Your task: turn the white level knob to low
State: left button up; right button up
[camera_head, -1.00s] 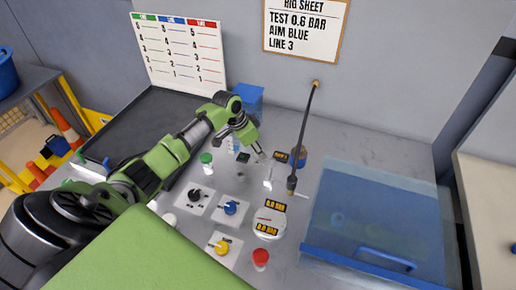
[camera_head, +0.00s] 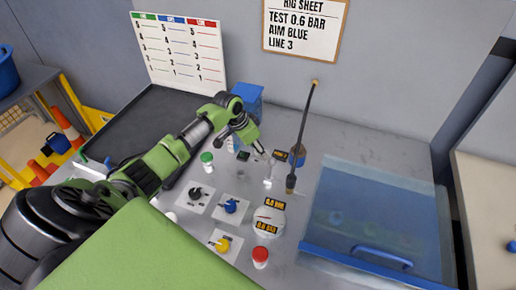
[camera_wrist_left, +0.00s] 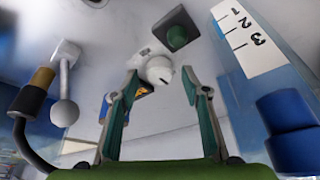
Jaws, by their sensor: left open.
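The white level knob (camera_wrist_left: 158,68) is a small round knob on the pale panel. In the left wrist view it lies between the fingertips of my left gripper (camera_wrist_left: 160,76), with a visible gap on both sides. The fingers are spread and hold nothing. In the head view my left gripper (camera_head: 263,154) hangs over the back of the worktop, near a white ball-ended lever (camera_head: 268,181). I cannot make out the knob there. The knob's pointer and its low mark are not readable. My right gripper is not in view.
A dark green square part (camera_wrist_left: 178,36) sits just beyond the knob. A blue container with a numbered scale (camera_wrist_left: 247,38) stands close on the right. The lever (camera_wrist_left: 65,110) is on the left. Black, blue and yellow knobs (camera_head: 231,206) and a gauge (camera_head: 268,221) are nearer the front.

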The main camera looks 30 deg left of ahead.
pick_arm(q)
jog(key=v, duration=1.1)
jog(key=shift+r, duration=0.3)
jog(key=shift+s+f, duration=0.1)
jog(key=shift+s, duration=0.1)
